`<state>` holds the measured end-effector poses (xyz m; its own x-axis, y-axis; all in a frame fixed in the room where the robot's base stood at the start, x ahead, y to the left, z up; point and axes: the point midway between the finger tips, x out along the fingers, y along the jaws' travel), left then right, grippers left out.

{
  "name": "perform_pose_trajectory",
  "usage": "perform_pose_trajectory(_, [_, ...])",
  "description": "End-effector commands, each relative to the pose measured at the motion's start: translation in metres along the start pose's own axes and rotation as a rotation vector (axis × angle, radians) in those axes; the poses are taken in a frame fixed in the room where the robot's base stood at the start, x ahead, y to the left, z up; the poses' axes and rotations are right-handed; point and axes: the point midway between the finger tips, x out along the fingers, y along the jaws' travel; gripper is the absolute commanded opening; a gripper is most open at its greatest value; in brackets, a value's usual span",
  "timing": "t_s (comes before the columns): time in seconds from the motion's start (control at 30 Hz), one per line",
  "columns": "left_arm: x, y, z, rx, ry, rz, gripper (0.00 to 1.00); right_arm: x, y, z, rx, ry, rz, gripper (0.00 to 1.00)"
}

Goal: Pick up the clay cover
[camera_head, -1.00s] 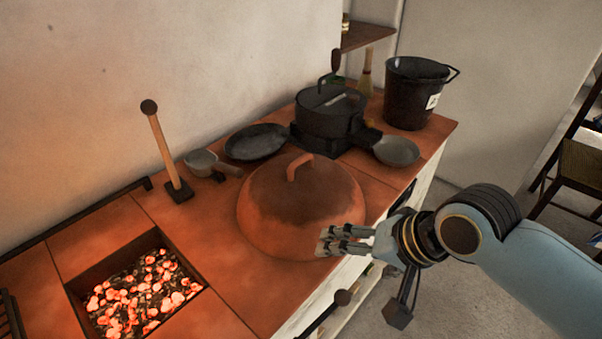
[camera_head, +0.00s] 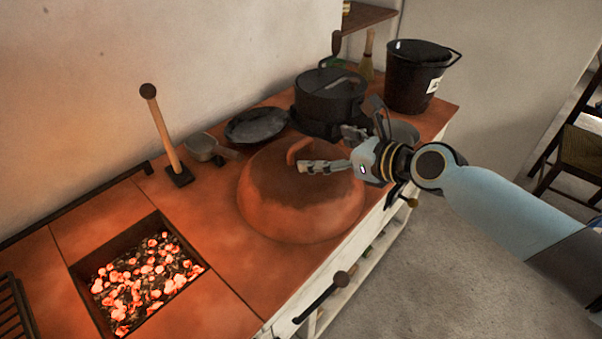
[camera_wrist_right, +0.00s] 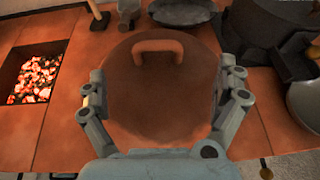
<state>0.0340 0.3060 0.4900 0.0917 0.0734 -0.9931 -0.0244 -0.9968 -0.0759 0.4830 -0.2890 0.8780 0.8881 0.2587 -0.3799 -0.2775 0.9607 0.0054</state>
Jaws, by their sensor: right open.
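The clay cover (camera_head: 300,212) is a reddish-brown dome with a loop handle (camera_head: 298,151) on top. It stands on the tiled hearth top. In the right wrist view the cover (camera_wrist_right: 160,100) fills the middle, with its handle (camera_wrist_right: 158,50) beyond my fingertips. My right gripper (camera_head: 325,166) is over the cover's right side, near the handle, with its fingers pointing left. In the right wrist view my right gripper (camera_wrist_right: 165,82) is open, its fingers spread to either side and nothing between them. My left gripper is not in view.
A pit of glowing coals (camera_head: 150,283) lies left of the cover. An upright wooden-handled tool (camera_head: 164,130), a small pan (camera_head: 205,147), a dark plate (camera_head: 256,125) and a black pot (camera_head: 330,95) stand behind. A black bucket (camera_head: 415,80) stands at the back right.

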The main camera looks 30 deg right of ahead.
Motion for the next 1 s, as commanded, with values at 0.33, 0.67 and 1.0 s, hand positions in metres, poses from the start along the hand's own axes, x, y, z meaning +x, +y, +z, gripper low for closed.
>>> perform_pose_trajectory(0.33, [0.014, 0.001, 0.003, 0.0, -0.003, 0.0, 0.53, 0.041, 0.002, -0.003, -0.003, 0.001, 0.001, 1.0])
perform_pose_trajectory(0.67, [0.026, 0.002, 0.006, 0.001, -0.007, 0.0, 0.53, 0.079, 0.004, -0.003, -0.006, 0.002, 0.002, 1.0])
perform_pose_trajectory(1.0, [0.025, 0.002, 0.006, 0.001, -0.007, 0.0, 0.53, 0.078, 0.004, -0.003, -0.007, 0.002, 0.002, 0.8])
